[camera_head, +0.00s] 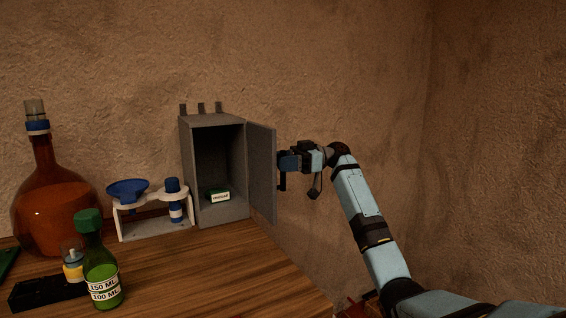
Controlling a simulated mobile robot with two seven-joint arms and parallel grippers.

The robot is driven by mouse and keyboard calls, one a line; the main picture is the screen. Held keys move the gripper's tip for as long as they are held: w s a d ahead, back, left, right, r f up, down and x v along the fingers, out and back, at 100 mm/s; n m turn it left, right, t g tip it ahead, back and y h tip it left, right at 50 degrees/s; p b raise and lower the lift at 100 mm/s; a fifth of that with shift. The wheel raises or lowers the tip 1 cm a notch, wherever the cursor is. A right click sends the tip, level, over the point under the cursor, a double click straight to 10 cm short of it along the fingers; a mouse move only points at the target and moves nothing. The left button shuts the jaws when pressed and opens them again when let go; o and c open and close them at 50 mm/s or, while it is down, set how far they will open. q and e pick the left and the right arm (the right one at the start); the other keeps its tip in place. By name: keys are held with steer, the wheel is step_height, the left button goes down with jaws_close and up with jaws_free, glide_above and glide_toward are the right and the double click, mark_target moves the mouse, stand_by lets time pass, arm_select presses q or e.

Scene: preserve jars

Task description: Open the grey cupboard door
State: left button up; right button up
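The grey cupboard (214,120) stands at the back of the wooden table against the wall. Its grey door (262,172) is swung open on the right side, and the dark inside shows. A small green-topped item with a white label (219,197) sits on the cupboard floor. My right gripper (284,170) is just right of the door, at its outer face. The door hides part of the fingers, so I cannot tell whether they touch it or are open or shut. My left gripper is not in view.
Left of the cupboard is a white stand (153,229) with a blue funnel (127,190) and a blue-capped vial (175,211). A green bottle (103,272), a small yellow-banded jar (73,268) and a large amber bottle (52,212) stand further left. The table (235,275) before the cupboard is clear.

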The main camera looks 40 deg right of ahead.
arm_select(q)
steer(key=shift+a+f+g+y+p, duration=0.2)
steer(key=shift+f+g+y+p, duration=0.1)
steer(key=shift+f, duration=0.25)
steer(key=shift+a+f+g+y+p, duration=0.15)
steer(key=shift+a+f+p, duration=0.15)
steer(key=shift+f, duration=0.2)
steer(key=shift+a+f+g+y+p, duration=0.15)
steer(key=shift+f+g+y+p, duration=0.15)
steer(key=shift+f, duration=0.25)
arm_select(e)
steer(key=v, duration=1.4)
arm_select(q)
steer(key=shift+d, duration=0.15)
arm_select(e)
steer(key=shift+w+a, duration=0.1)
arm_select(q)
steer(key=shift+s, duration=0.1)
